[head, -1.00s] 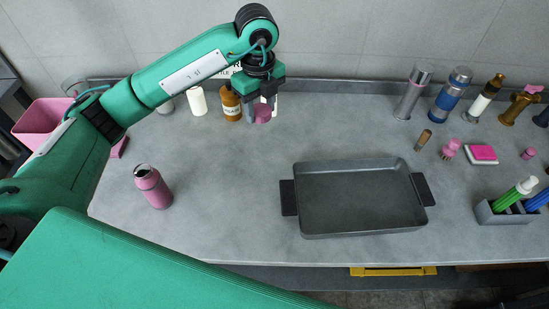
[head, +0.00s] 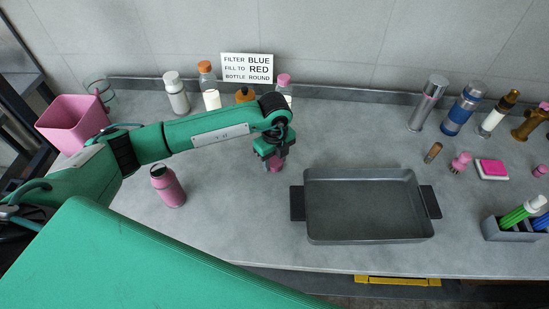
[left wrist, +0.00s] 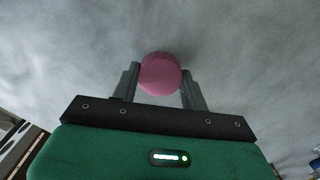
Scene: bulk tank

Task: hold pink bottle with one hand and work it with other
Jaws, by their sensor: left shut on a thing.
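The pink bottle (head: 168,187) stands on the grey counter at the left in the head view, slightly tilted in the picture. Its top looks dark and open. My left gripper (head: 273,161) is right of the bottle and apart from it, left of the grey tray. It is shut on a round pink piece (head: 276,166), which looks like a cap. The left wrist view shows this pink piece (left wrist: 160,74) between the two fingers (left wrist: 160,88), with the grey surface behind it. My right gripper is not in view.
The grey tray (head: 307,231) with dark handles lies at the centre right. Several bottles stand at the back, near a sign (head: 247,67). A pink bin (head: 72,122) is at the left. A pen holder (head: 512,232) is at the right. Counter in front of the gripper is clear.

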